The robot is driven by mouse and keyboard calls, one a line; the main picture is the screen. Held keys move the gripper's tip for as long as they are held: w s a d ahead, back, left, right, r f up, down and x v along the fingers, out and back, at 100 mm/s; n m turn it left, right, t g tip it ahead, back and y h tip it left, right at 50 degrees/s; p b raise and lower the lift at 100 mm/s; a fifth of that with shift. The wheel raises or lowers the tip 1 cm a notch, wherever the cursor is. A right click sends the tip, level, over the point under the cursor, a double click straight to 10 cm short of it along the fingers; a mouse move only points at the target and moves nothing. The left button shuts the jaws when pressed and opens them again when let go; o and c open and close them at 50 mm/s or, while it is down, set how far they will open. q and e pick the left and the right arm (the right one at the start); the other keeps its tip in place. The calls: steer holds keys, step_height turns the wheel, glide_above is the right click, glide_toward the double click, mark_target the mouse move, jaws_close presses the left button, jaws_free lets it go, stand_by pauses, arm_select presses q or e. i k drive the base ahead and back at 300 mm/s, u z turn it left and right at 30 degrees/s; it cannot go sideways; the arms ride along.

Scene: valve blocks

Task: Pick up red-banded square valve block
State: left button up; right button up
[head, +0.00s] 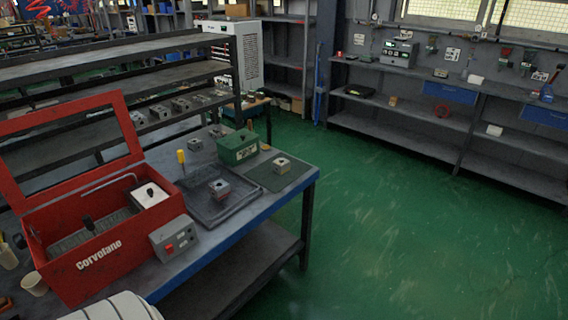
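Several small grey square valve blocks are in view. One block (219,188) sits in the dark tray (196,208) on the workbench and seems to have a faint reddish tint, but it is too small to be sure of a band. Another block (282,165) stands on a dark green mat (268,180) near the bench's right end. Smaller blocks (195,145) lie behind the tray, and more (160,112) stand in a row on the rack shelf. I cannot tell band colours on these. Neither of my grippers shows.
An open red machine (85,255) and a grey control box (174,238) fill the bench's left part. A green box (238,147) and a yellow-handled tool (181,158) stand behind the tray. Open green floor (410,235) lies right of the bench, with wall shelves beyond.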

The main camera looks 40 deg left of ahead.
mark_target(219, 189)
steer(key=z, duration=0.15)
steer(key=i, duration=1.35)
steer(key=u, duration=0.55)
steer(key=i, duration=0.9)
steer(key=u, duration=0.75)
